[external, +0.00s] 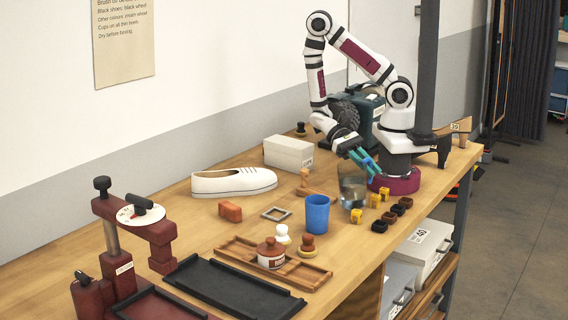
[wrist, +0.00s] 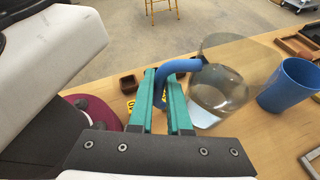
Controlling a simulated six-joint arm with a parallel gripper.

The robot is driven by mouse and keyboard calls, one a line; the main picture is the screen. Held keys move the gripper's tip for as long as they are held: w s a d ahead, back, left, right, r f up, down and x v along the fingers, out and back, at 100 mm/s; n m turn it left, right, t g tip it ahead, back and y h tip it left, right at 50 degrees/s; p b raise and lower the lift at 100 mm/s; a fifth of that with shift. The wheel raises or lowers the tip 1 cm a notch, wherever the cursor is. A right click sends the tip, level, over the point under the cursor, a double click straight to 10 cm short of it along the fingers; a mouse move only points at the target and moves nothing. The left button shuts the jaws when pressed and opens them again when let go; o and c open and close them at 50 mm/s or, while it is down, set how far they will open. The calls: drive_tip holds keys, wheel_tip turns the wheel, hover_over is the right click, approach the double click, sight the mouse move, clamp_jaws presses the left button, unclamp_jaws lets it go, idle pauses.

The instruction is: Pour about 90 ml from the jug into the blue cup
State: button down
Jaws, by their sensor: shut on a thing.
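The jug (external: 353,190) is clear, with a blue handle (wrist: 187,66), and stands near the base of my arm. In the wrist view the jug body (wrist: 220,88) is to the right of my gripper, with clear liquid low inside. My gripper (external: 368,163) has green fingers shut on the handle; the fingers show in the wrist view (wrist: 163,100). The jug looks about upright in the external view; I cannot tell whether its bottom touches the table. The blue cup (external: 316,214) stands upright on the table, left of the jug, apart from it; it shows in the wrist view (wrist: 289,85). Its bottom inside is hidden.
Yellow blocks (external: 357,216) and dark blocks (external: 380,226) lie right of the jug. A grey square frame (external: 275,214) and an orange block (external: 230,211) lie left of the cup. A wooden tray (external: 312,277) with small jars is in front. A white shoe (external: 233,182) lies behind.

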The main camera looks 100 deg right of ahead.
sight(362, 161)
drive_tip(key=shift+w+a+r+m+g+h, duration=0.4)
drive_tip(key=shift+w+a+r+m+g, duration=0.2)
drive_tip(key=shift+w+r+m, duration=0.25)
drive_tip(key=r, duration=0.1)
drive_tip(key=w+a+r+m, duration=0.1)
drive_tip(key=shift+w+r+g+h, duration=0.25)
drive_tip(key=shift+r+g+h, duration=0.05)
drive_tip(key=shift+g, duration=0.1)
drive_tip(key=shift+w+a+r+m+g+h+p, duration=0.15)
drive_tip(key=shift+w+a+r+m+g, duration=0.2)
drive_tip(key=shift+w+m, duration=0.2)
drive_tip(key=shift+w+a+r+m+g+h+p, duration=0.15)
drive_tip(key=shift+w+a+r+m, duration=0.05)
drive_tip(key=shift+w+a+m, duration=0.25)
drive_tip(key=shift+w+a+r+m, duration=0.1)
drive_tip(key=shift+w+a+m, duration=0.05)
drive_tip(key=shift+w+m, duration=0.15)
drive_tip(key=shift+w+a+r+m+g+p, duration=0.35)
drive_tip(key=shift+w+r+m+g+p, duration=0.15)
drive_tip(key=shift+r+g, duration=0.15)
drive_tip(key=shift+w+a+r+m+g+h+p, duration=0.25)
drive_tip(key=shift+w+r+m+p, duration=0.1)
drive_tip(key=shift+r, duration=0.1)
drive_tip(key=shift+w+a+r+m+g+h+p, duration=0.15)
drive_tip(key=shift+w+a+r+m+p, duration=0.1)
drive_tip(key=shift+w+r+m+p, duration=0.15)
idle(0.8)
